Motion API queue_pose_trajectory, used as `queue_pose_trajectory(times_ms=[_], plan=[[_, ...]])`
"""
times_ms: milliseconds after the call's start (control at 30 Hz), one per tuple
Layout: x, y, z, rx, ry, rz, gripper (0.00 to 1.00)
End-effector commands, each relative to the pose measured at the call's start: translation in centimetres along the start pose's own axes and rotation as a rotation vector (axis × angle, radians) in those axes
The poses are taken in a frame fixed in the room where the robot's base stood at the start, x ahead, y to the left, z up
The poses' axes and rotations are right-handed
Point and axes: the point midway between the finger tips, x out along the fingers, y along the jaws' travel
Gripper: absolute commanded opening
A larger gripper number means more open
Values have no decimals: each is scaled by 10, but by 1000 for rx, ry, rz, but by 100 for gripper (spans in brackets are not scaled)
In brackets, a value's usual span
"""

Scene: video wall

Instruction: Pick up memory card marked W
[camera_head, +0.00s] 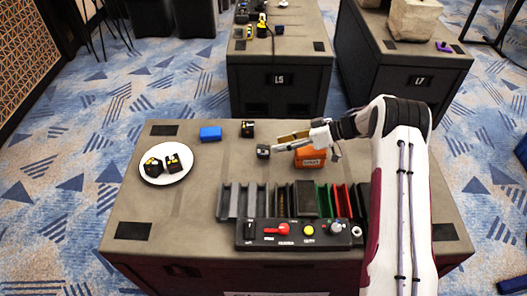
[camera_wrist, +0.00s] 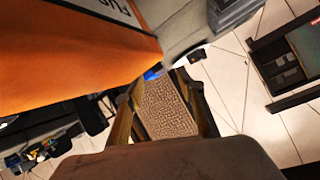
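No letter W is readable, so I cannot tell which object is the memory card. Small dark blocks show in the head view: one (camera_head: 263,151) just left of my fingertips, one (camera_head: 247,129) farther back, and two (camera_head: 173,163) on a white plate (camera_head: 150,175). My gripper (camera_head: 278,144) reaches left over the table, beside the orange box (camera_head: 310,157). Its fingers look apart, with nothing clearly held. In the wrist view the fingers (camera_wrist: 158,78) frame a tan textured patch that I cannot identify. The orange box (camera_wrist: 70,45) fills the upper left there, its lettering partly cut off.
A slotted rack (camera_head: 229,200) with grey, green and red dividers stands at the front. A control panel (camera_head: 262,240) with a red lever and coloured buttons lies before it. A blue block (camera_head: 210,133) sits at the back left.

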Motion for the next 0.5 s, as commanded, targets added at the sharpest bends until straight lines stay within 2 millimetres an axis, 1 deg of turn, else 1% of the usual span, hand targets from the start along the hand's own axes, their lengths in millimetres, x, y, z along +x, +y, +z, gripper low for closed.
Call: queue_pose_trajectory(times_ms=[167,267,500], plan=[[1,0,0,0,0,0,39],[6,0,0,-1,0,-1,39],[31,3,0,0,-1,-2,39]])
